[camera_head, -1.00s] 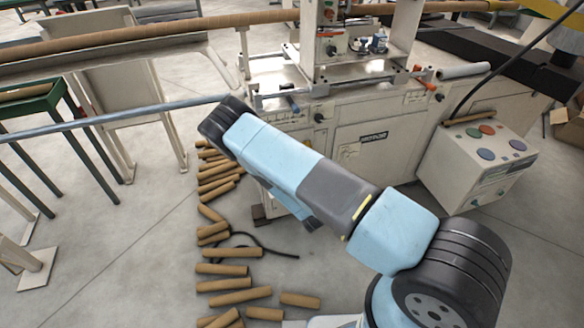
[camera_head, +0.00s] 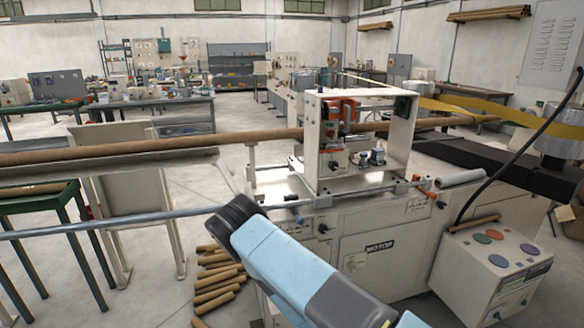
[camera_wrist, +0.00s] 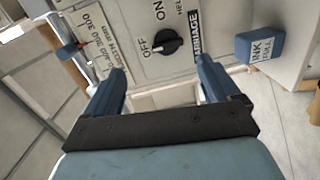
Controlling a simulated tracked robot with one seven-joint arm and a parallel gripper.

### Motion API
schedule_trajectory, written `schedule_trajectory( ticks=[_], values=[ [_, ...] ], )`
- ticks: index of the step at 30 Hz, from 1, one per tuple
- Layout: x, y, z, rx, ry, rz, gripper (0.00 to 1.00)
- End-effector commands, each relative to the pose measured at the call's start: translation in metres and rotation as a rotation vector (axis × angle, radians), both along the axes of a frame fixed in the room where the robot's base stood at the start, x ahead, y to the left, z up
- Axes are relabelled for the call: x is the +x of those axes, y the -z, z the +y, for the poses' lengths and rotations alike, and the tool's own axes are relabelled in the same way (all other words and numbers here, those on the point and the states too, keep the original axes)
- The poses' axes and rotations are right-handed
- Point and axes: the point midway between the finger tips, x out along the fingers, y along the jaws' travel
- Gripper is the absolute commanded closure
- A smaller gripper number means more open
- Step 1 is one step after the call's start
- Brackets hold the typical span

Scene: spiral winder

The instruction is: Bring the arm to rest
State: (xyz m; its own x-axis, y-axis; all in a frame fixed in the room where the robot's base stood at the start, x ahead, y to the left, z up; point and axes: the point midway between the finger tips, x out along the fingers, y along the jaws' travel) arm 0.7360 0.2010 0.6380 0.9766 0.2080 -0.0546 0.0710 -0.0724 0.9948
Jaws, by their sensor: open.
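My gripper (camera_wrist: 162,82) shows in the wrist view with its two dark blue fingers spread apart and nothing between them. It points at a pale machine panel with a black ON/OFF knob (camera_wrist: 167,42), which lies just beyond the fingers. I cannot tell the exact gap to the panel. In the head view my light blue arm reaches from the bottom right up to the left, in front of the spiral winder (camera_head: 370,280). The gripper itself is hidden there behind my arm.
A long brown tube (camera_head: 150,143) runs across the winder. A grey bar (camera_head: 110,222) crosses at the left. A control box with coloured buttons (camera_head: 490,280) stands at the right. Several cardboard tubes (camera_head: 218,280) lie on the floor. In the wrist view, a blue ink box (camera_wrist: 260,47) is at the right.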

Motion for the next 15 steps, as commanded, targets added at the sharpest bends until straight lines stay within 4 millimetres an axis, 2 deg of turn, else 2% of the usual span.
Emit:
schedule_trajectory(
  ticks=[1, 6, 15],
  values=[
    [0.008, -0.011, -0.001, 0.03, 0.025, 0.018, 0.11],
    [0.027, -0.037, -0.005, 0.126, 0.099, 0.093, 0.11],
    [0.051, -0.085, -0.015, 0.294, 0.212, 0.221, 0.11]
  ],
)
